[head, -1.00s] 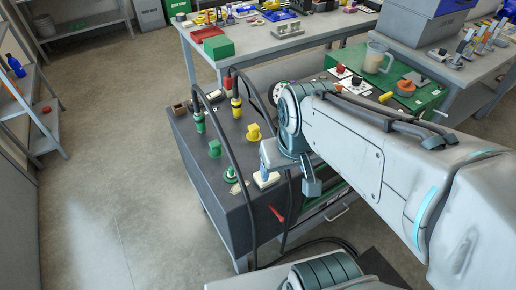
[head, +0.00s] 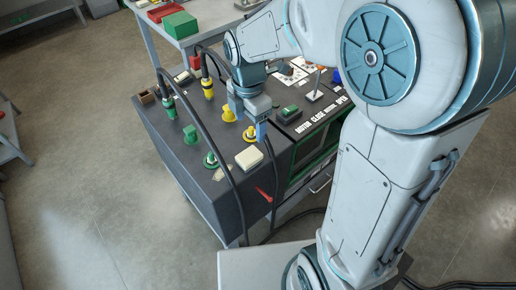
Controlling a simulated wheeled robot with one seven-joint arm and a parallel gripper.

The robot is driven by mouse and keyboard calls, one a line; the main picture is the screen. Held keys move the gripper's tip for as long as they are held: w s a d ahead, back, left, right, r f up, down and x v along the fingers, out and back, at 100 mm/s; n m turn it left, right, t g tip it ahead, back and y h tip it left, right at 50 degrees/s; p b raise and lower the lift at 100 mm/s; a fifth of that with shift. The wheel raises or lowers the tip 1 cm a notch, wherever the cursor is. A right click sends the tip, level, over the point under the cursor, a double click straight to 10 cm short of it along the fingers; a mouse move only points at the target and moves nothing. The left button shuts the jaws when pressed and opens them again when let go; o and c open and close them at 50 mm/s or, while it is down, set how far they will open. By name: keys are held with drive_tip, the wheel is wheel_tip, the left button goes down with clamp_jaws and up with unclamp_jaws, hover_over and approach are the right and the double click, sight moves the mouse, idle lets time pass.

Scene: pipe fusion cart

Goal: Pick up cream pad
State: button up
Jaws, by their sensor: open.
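The cream pad (head: 249,157) is a small pale block lying on the dark top of the cart (head: 215,205), near its front right edge. My gripper (head: 250,127) is open and empty above the cart, behind and apart from the pad in the picture. Its fingers point down beside a yellow knob. I cannot tell the exact height of the fingertips over the cart top.
Black cables (head: 228,150) arch over the cart close to the pad. A red handle (head: 264,195) sticks out in front.

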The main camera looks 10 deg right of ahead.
drive_tip(key=f, duration=0.1)
hover_over(249, 155)
drive_tip(key=shift+n, duration=0.4)
drive_tip(key=f, duration=0.8)
drive_tip(key=shift+w+d, duration=0.2)
drive_tip(key=shift+s+a+f, duration=0.1)
drive_tip(key=shift+f, duration=1.25)
drive_tip(key=shift+s+a+f, duration=0.1)
drive_tip(key=shift+f, duration=1.2)
drive_tip(key=c, duration=1.1)
drive_tip(key=shift+r, duration=0.1)
drive_tip(key=shift+c, duration=0.2)
